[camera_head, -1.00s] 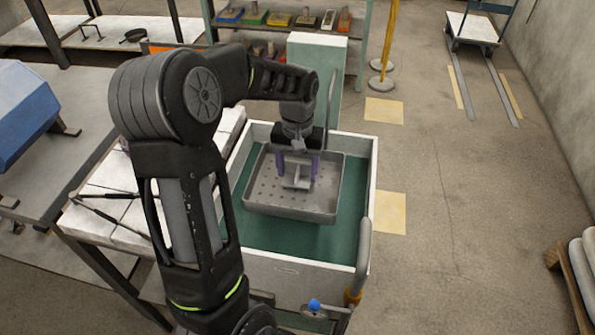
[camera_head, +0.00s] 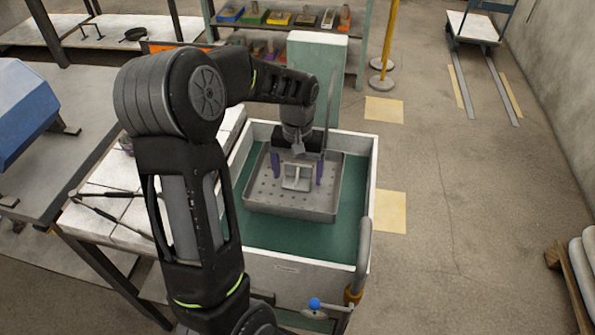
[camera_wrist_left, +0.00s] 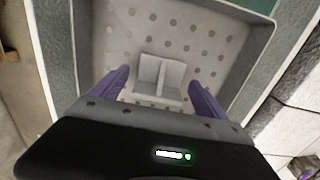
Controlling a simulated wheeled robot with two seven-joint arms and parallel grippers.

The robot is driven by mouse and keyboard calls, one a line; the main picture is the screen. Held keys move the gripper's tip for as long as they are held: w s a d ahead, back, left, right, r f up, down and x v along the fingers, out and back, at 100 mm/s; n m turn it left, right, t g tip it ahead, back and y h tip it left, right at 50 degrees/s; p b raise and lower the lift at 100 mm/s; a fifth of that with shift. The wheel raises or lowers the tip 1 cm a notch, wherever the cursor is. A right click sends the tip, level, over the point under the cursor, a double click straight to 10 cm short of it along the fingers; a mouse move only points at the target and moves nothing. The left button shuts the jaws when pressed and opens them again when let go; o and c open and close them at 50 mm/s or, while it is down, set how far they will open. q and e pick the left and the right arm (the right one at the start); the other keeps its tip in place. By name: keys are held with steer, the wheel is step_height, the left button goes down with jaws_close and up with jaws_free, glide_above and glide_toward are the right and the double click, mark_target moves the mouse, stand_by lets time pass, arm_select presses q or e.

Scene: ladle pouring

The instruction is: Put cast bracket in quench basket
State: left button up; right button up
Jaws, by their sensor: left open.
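The cast bracket (camera_head: 297,178) is a small light-grey angled piece. It sits inside the quench basket (camera_head: 290,206), a grey perforated metal tray standing in the quench tank. My left gripper (camera_head: 297,172) is open above the basket, with its purple fingers apart on either side of the bracket. In the left wrist view the bracket (camera_wrist_left: 159,77) rests on the perforated basket floor (camera_wrist_left: 185,40), between and just beyond the spread fingers (camera_wrist_left: 160,88), with gaps to both. My right gripper is not in view.
The white-walled tank (camera_head: 300,262) with green inside surrounds the basket. A white-topped table (camera_head: 105,190) with dark tongs stands at its left. A pale green post (camera_head: 318,60) rises behind it. The floor on the right is mostly clear.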

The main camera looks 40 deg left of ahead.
mark_target(298, 172)
arm_select(q)
step_height(298, 172, up, 12)
steer(key=shift+r, duration=0.2)
stand_by(0.4)
stand_by(0.6)
